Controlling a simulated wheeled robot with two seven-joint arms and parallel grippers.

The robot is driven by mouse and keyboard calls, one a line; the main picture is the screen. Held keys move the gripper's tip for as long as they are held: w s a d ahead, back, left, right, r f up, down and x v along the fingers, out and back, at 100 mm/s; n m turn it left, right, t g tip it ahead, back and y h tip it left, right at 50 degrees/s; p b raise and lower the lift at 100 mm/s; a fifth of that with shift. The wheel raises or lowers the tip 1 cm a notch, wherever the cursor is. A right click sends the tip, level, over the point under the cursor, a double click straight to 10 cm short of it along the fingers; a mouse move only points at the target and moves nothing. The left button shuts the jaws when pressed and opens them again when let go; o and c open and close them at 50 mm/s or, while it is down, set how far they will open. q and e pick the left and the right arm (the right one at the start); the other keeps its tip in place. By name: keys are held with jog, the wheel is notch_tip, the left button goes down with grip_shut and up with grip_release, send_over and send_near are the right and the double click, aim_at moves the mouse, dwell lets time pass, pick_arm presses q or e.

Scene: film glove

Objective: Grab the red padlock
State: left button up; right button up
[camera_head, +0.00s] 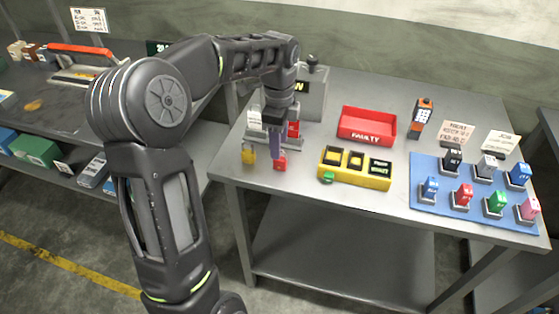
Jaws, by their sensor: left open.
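The red padlock (280,163) is near the front left of the grey table, just below my left gripper (276,146). My left gripper points down over it with its fingers open. The fingers partly cover the padlock's top, and I cannot tell whether they touch it. A yellow padlock (249,155) is just to the left. Another red item (294,129) shows behind the gripper, partly hidden by it. My right gripper is out of view.
A yellow tray (355,181) and a red "FAULTY" bin (367,125) stand to the right. A blue mat (422,190) holds several coloured padlock-like blocks. A grey box (314,92) stands behind my gripper. The table's front edge is close to the padlocks.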

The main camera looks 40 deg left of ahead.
pick_arm(q)
jog(key=shift+f, duration=0.8)
jog(key=shift+d+f+p, duration=0.2)
jog(key=shift+f+p, duration=0.6)
jog(key=shift+f, duration=1.8)
grip_shut()
